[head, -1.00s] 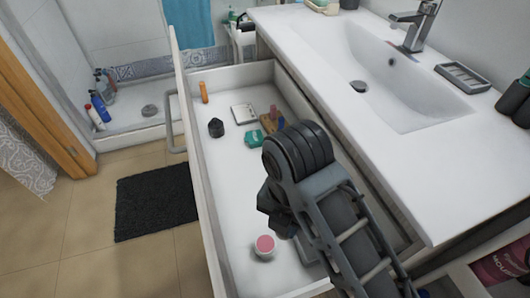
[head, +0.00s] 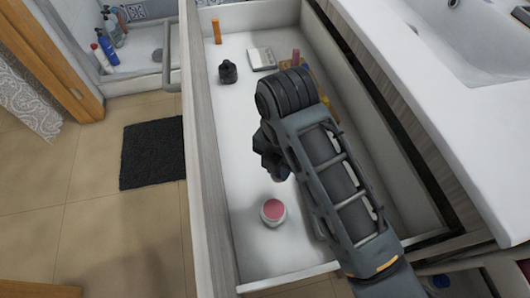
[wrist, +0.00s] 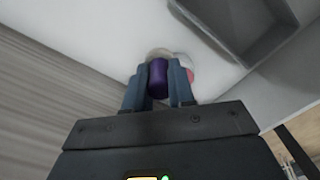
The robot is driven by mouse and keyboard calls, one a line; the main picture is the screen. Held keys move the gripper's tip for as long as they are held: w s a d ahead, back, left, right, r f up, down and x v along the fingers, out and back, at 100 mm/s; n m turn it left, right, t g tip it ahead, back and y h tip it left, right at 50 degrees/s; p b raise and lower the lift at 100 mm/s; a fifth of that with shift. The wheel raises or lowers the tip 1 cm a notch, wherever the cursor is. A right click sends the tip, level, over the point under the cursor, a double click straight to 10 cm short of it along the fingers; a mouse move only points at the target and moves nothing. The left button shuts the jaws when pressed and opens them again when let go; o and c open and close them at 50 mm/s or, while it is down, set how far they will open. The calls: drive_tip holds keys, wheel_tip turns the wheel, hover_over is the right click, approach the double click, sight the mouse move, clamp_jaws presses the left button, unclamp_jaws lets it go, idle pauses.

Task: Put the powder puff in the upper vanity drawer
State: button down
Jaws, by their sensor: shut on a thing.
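The upper vanity drawer (head: 236,120) is pulled open beside the sink counter in the head view. My gripper (head: 272,165) hangs over its inside, pointing down. In the wrist view my gripper (wrist: 158,85) is shut on a purple piece with a pale beige round end beyond it, which looks like the powder puff (wrist: 158,80). In the head view my arm hides the held puff. Whether it touches the drawer floor I cannot tell. A white jar with a pink top (head: 273,211) stands in the drawer, below my gripper in the picture.
A dark bottle (head: 228,72), a pale square compact (head: 262,58) and an orange tube (head: 216,32) are at the drawer's far end. A grey tray (wrist: 240,28) lies near the jar. The sink counter (head: 440,110) is to the right. Bare drawer floor lies left of my gripper.

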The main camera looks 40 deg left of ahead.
drive_tip(key=a+f, duration=0.1)
drive_tip(key=a, duration=0.1)
drive_tip(key=w+a+f+b, duration=0.1)
drive_tip(key=a, duration=0.1)
drive_tip(key=w+a+f, duration=0.1)
drive_tip(key=a+f, duration=0.1)
drive_tip(key=shift+w, duration=0.1)
drive_tip(key=shift+a+f+b, duration=0.1)
drive_tip(key=shift+f+b, duration=0.45)
drive_tip(key=shift+f, duration=1.4)
drive_tip(key=shift+f, duration=0.15)
drive_tip(key=c, duration=1)
unclamp_jaws()
drive_tip(key=shift+o, duration=0.2)
wheel_tip(320, 180, up, 12)
drive_tip(key=p, duration=0.2)
